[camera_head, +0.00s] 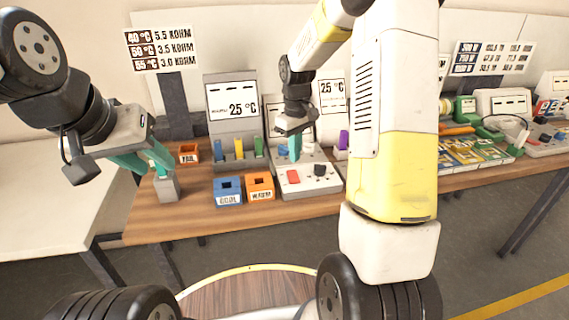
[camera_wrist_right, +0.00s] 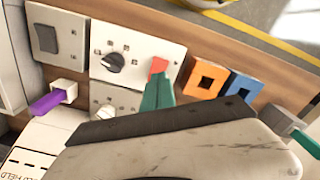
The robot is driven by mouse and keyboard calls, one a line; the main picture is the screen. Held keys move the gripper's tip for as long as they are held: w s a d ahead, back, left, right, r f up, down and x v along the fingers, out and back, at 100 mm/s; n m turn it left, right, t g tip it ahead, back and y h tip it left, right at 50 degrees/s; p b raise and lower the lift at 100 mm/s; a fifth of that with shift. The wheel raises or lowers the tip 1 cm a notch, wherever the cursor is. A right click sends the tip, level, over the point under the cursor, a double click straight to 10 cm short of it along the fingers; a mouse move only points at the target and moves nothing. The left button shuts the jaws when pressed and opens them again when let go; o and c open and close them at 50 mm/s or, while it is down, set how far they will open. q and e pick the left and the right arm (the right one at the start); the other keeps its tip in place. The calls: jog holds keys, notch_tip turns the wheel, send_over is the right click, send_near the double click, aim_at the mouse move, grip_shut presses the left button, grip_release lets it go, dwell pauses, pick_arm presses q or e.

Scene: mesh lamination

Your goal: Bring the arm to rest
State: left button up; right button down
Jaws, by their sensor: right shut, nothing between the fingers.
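My right gripper (camera_head: 295,150) has its green fingers together and empty, pointing down above the white control panel (camera_head: 318,181). In the right wrist view the green fingertips (camera_wrist_right: 157,82) overlap the red button (camera_wrist_right: 158,66); I cannot tell if they touch. The panel's black knob (camera_wrist_right: 114,62) is beside it. The red button also shows in the head view (camera_head: 293,176). My left gripper (camera_head: 157,172) is at the table's left end, its green fingers apart, just above a small grey block (camera_head: 167,190). Contact there is unclear.
The blue bin (camera_head: 228,197) and orange bin (camera_head: 261,192) stand left of the panel. A fail bin (camera_head: 188,158), slotted rack (camera_head: 238,160) and display (camera_head: 233,103) stand behind. A purple piece (camera_wrist_right: 48,103) is beside the panel. More equipment fills the right. Floor is open in front.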

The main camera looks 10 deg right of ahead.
jog(key=s+a+r+m+t+y, duration=0.1)
jog(key=s+r+m+t, duration=0.3)
jog(key=s+r, duration=1.15)
jog(key=s+a+r+m+t+y, duration=0.1)
jog(key=s+r+t, duration=0.1)
jog(key=s, duration=0.6)
jog(key=shift+s+m, duration=0.4)
jog(key=c, duration=2.2)
grip_release()
jog(key=shift+a, duration=0.1)
